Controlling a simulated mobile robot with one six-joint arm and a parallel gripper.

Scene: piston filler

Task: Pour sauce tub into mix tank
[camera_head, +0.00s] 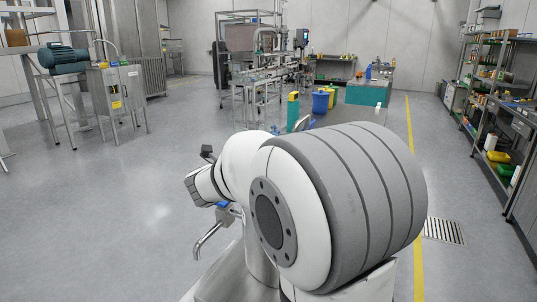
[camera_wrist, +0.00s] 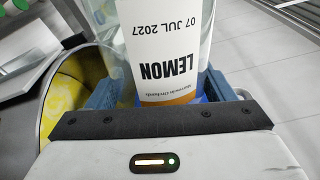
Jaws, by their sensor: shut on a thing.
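In the wrist view my gripper (camera_wrist: 160,92) is shut on a clear container (camera_wrist: 168,45). Its white label reads "LEMON" and "07 JUL 2027", upside down in the picture, with an orange band and blue at the lower edge. Blue fingers show on both sides of it. A round metal vessel (camera_wrist: 48,104) with yellow inside is partly in view at the left, close beside the gripper; I cannot tell whether it is the mix tank. In the head view my arm hides most of the gripper, and the container cannot be made out.
A bent metal spout (camera_head: 207,240) is beside my arm in the head view. A steel machine on a frame (camera_head: 262,62) stands at the back, with a blue bin (camera_head: 320,101) nearby. Loaded shelves (camera_head: 497,100) line the right wall. The grey floor at left is clear.

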